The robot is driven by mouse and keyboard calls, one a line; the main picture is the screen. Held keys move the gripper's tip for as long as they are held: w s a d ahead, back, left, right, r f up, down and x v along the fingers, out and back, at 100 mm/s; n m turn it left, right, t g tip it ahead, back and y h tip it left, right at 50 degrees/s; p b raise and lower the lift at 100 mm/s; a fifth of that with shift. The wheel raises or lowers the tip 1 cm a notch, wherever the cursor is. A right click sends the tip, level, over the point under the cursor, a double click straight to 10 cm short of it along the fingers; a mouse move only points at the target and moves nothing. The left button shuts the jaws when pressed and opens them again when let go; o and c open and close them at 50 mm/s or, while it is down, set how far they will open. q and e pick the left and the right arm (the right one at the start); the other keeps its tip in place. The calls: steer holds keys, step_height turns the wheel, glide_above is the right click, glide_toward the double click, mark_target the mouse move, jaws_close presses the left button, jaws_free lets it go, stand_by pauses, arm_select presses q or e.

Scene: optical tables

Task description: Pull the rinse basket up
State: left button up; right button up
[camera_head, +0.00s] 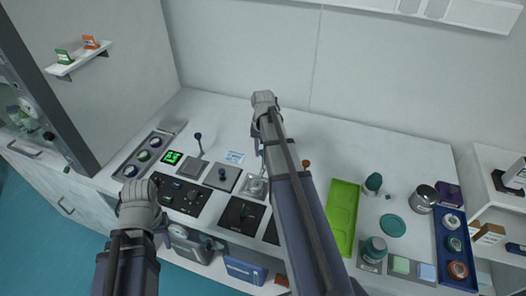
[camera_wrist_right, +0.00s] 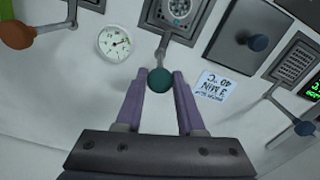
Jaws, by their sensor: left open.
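The rinse basket sits in a square metal bath (camera_head: 255,187) in the middle of the bench. Its metal mesh top (camera_wrist_right: 178,10) is partly in the right wrist view, cut by the top edge. A handle rod runs from it to a teal ball knob (camera_wrist_right: 160,80). My right gripper (camera_wrist_right: 159,77) has its two purple fingertips on either side of this knob, with no clear gap. In the head view my right arm partly covers the handle. My left gripper (camera_head: 178,231) is open at the bench's front edge, away from the basket, and partly hard to make out.
A blue-knobbed lever (camera_head: 198,137) and a knobbed plate (camera_head: 222,174) stand left of the bath. A round gauge (camera_wrist_right: 115,43) and an orange-knobbed lever (camera_head: 306,162) are on its other side. A label (camera_head: 235,157) lies behind. A green tray (camera_head: 342,215) is further right.

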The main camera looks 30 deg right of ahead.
steer(key=o, duration=0.4)
steer(key=shift+s+r, duration=0.1)
steer(key=shift+r, duration=0.05)
step_height(320, 180, up, 8)
steer(key=p, duration=0.8)
steer(key=shift+f, duration=0.2)
steer(key=shift+a, duration=0.1)
steer(key=s+a+f+n+b, duration=0.1)
steer(key=s+a+n, duration=0.2)
steer(key=a, duration=0.7)
steer(key=s+a+f+n+b, duration=0.2)
steer(key=s+a+n, duration=0.2)
steer(key=s+a, duration=0.4)
steer(key=s+a+f+n+h+b, duration=0.1)
steer(key=s+a, duration=0.4)
steer(key=a, duration=0.7)
steer(key=f+n+b, duration=0.1)
steer(key=n, duration=0.1)
steer(key=shift+s+a+n, duration=0.15)
steer(key=shift+a+n, duration=0.15)
steer(key=shift+n, duration=0.1)
